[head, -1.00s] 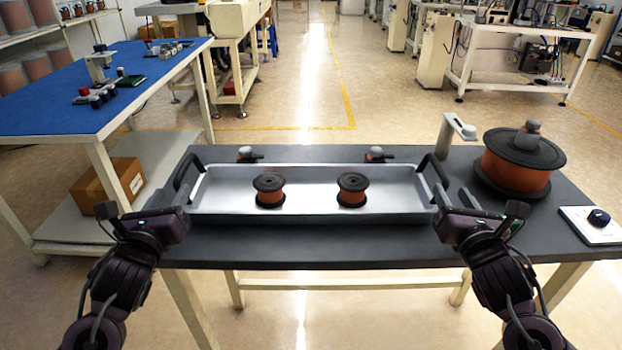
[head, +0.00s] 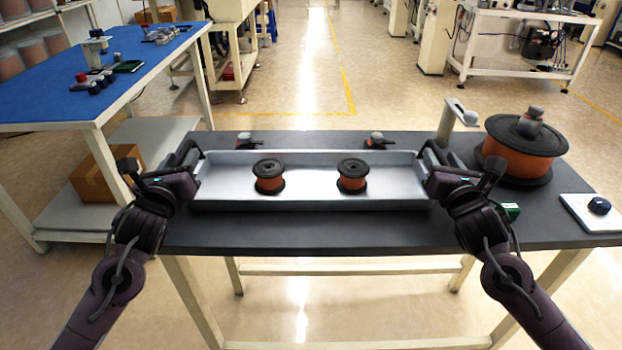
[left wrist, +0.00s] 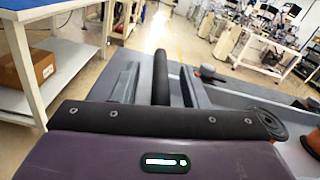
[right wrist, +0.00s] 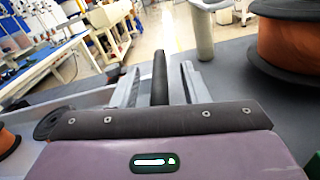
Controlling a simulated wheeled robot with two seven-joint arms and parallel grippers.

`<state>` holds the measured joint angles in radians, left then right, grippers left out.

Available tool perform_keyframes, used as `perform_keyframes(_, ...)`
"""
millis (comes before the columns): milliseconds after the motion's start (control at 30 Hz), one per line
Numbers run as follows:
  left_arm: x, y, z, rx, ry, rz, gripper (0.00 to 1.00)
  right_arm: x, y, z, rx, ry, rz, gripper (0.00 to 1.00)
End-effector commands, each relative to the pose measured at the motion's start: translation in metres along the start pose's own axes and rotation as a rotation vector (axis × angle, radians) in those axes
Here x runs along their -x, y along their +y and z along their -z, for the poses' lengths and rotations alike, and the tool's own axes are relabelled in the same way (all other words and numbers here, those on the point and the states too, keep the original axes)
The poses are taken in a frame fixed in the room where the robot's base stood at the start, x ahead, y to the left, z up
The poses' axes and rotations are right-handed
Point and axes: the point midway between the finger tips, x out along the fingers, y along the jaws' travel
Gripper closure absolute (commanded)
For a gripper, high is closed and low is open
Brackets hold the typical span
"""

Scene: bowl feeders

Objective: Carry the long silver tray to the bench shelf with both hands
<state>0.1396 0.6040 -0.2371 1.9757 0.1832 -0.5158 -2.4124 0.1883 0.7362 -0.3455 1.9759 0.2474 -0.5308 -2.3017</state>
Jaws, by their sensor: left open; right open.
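The long silver tray (head: 312,188) lies on a dark-topped table, with two orange-and-black spools, a left one (head: 269,177) and a right one (head: 352,175), standing inside it. My left gripper (head: 190,160) is at the tray's left end. In the left wrist view its open fingers (left wrist: 160,88) stand on either side of the black left handle (left wrist: 161,84). My right gripper (head: 432,158) is at the right end. In the right wrist view its open fingers (right wrist: 160,85) straddle the black right handle (right wrist: 159,77). Contact with the handles cannot be told.
A large spool (head: 522,150), a grey post (head: 458,113) and a white plate with a dark knob (head: 597,213) occupy the table's right. A blue-topped bench (head: 70,88) with a lower shelf (head: 60,214) stands left.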

Motion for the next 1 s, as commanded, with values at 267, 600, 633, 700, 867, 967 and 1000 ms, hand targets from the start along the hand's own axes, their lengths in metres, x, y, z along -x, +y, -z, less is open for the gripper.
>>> perform_keyframes(267,-0.0108,-0.0005,0.0000,-0.001,0.001,0.001,0.60,-0.0108,0.0009,-0.0004,-0.001,0.000,-0.002,0.59)
perform_keyframes(600,-0.0104,-0.0003,-0.0001,-0.001,0.000,0.000,0.82,-0.0105,0.0006,-0.0002,-0.001,0.000,-0.001,0.82)
perform_keyframes(633,-0.0104,-0.0002,-0.0002,-0.001,0.000,0.000,0.86,-0.0104,0.0006,-0.0002,-0.001,0.000,-0.001,0.85)
perform_keyframes(700,-0.0104,-0.0001,-0.0002,-0.001,0.000,0.000,0.95,-0.0104,0.0005,-0.0001,-0.001,0.000,-0.001,0.95)
perform_keyframes(867,-0.0104,0.0001,-0.0002,-0.001,0.000,0.000,1.00,-0.0104,0.0003,-0.0001,0.000,0.000,-0.001,1.00)
perform_keyframes(967,-0.0104,0.0003,-0.0002,-0.001,0.000,-0.001,1.00,-0.0104,0.0003,-0.0001,0.000,0.000,-0.001,1.00)
perform_keyframes(1000,-0.0104,0.0003,-0.0002,-0.001,0.000,-0.001,1.00,-0.0104,0.0002,-0.0001,0.000,0.000,-0.001,1.00)
